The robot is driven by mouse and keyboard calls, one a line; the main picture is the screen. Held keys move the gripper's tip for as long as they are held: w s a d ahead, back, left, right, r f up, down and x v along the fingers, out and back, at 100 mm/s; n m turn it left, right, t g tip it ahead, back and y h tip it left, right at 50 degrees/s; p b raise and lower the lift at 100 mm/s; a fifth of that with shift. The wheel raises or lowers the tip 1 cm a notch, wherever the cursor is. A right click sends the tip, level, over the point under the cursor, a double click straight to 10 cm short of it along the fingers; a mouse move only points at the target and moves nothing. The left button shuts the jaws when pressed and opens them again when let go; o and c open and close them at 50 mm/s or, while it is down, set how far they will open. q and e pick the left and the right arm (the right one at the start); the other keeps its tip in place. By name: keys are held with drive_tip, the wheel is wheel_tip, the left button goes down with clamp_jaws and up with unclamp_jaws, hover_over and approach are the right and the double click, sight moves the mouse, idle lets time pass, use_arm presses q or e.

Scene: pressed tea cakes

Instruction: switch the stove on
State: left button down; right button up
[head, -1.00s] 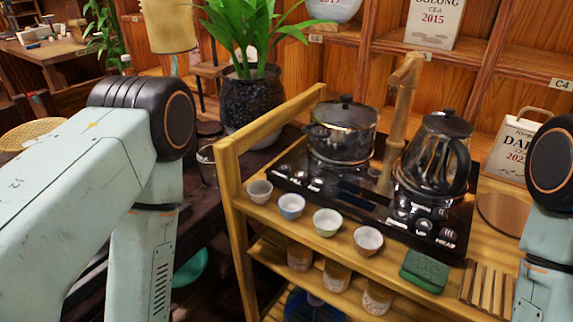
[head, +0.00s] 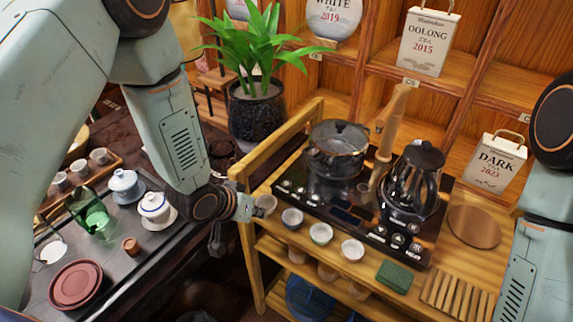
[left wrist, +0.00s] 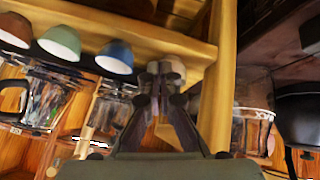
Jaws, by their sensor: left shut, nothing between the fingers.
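The black stove (head: 345,212) lies on the wooden stand. It has marked touch buttons along its front edge and at its right front corner. A lidded pot (head: 337,150) stands on its left part and a dark glass kettle (head: 413,180) on its right part. My left gripper (head: 245,208) is at the stand's left front post, left of the stove and beside the leftmost cup, not touching the stove. It is shut and empty; its fingers show in the left wrist view (left wrist: 160,72). My right arm is at the right edge, its gripper out of view.
Several small cups (head: 321,233) line the stand's front edge before the stove. A green block (head: 394,277) and a slatted wooden rack (head: 455,295) lie right of them. A wooden tap (head: 388,135) rises behind the stove. A potted plant (head: 256,105) stands behind left.

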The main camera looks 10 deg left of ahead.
use_arm(q)
drive_tip(key=w+d+r+n+h+p, duration=0.2)
drive_tip(key=w+d+r+p, duration=0.1)
drive_tip(key=w+r, duration=0.7)
drive_tip(key=shift+w+d+r+t, duration=0.3)
drive_tip(key=shift+w+d+r, duration=0.1)
drive_tip(key=shift+r, duration=0.6)
use_arm(e)
drive_tip(key=shift+r, duration=2.15)
use_arm(q)
drive_tip(key=shift+f, duration=0.1)
use_arm(e)
drive_tip(key=shift+f, duration=0.15)
use_arm(q)
drive_tip(key=b, duration=0.9)
hover_over(284, 185)
wheel_tip(284, 185, down, 6)
drive_tip(key=shift+r, duration=0.1)
drive_tip(key=shift+f, duration=0.4)
drive_tip(key=shift+w+f+b, duration=0.1)
drive_tip(key=shift+f+b, duration=0.25)
drive_tip(key=shift+f, duration=0.75)
drive_tip(key=shift+a, duration=0.1)
use_arm(e)
wheel_tip(284, 185, down, 9)
drive_tip(key=shift+f, duration=0.15)
use_arm(q)
drive_tip(key=shift+r, duration=0.1)
